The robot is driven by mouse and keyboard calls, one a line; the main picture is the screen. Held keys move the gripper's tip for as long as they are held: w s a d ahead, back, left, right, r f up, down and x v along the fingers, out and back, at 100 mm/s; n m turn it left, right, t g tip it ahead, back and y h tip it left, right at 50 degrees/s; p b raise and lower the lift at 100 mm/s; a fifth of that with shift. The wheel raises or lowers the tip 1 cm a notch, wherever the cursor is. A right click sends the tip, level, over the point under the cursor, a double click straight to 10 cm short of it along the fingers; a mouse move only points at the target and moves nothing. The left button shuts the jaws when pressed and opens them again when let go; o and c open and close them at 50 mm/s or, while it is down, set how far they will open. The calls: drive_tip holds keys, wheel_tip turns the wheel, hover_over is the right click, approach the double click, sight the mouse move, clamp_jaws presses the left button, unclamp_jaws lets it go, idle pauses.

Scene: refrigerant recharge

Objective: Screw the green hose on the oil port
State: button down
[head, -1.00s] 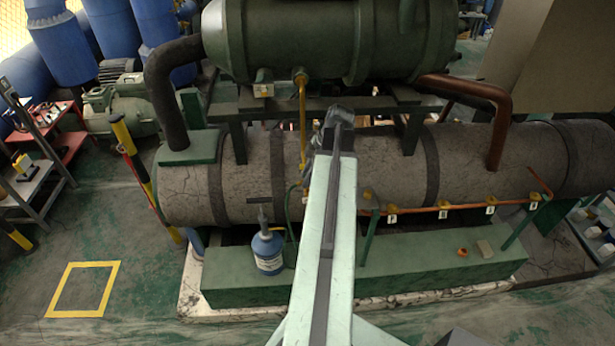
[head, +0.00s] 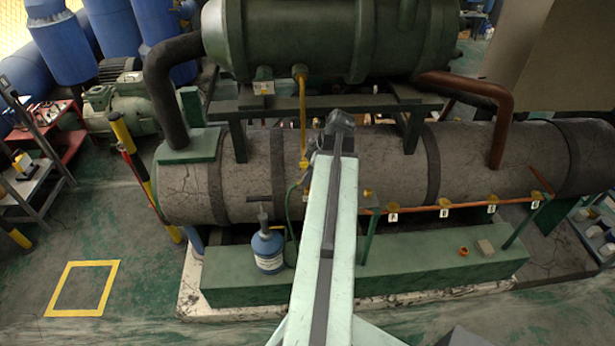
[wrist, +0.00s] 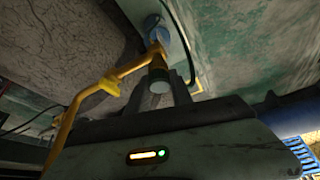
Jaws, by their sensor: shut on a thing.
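The green hose (head: 288,212) rises in a loop from the blue pump bottle (head: 268,252) to behind my arm; in the wrist view (wrist: 190,72) it is a thin dark line at upper right. My gripper (wrist: 160,88) is shut on a dark cylindrical hose end (wrist: 158,74) with a greenish face. The yellow pipe (head: 302,115) comes down from the upper green tank. In the wrist view the yellow pipe (wrist: 80,97) has a valve and bends to an end right by the hose end; I cannot tell whether they touch.
The bottle stands on a green ledge (head: 400,262) below a large grey cylinder (head: 275,165). An orange pipe (head: 470,205) with labelled valves runs to the right. An orange fitting (head: 462,251) and a pale block (head: 484,247) lie on the ledge. A yellow-framed floor square (head: 82,262) is empty.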

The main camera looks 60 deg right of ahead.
drive_tip(key=shift+s+a+m+h, duration=0.1)
drive_tip(key=shift+a+m+h, duration=0.2)
drive_tip(key=shift+m, duration=0.6)
drive_tip(key=shift+d+m+h, duration=0.2)
drive_tip(key=shift+m+h, duration=0.1)
drive_tip(key=shift+m, duration=0.6)
drive_tip(key=c, duration=1.1)
unclamp_jaws()
drive_tip(key=shift+o, duration=0.2)
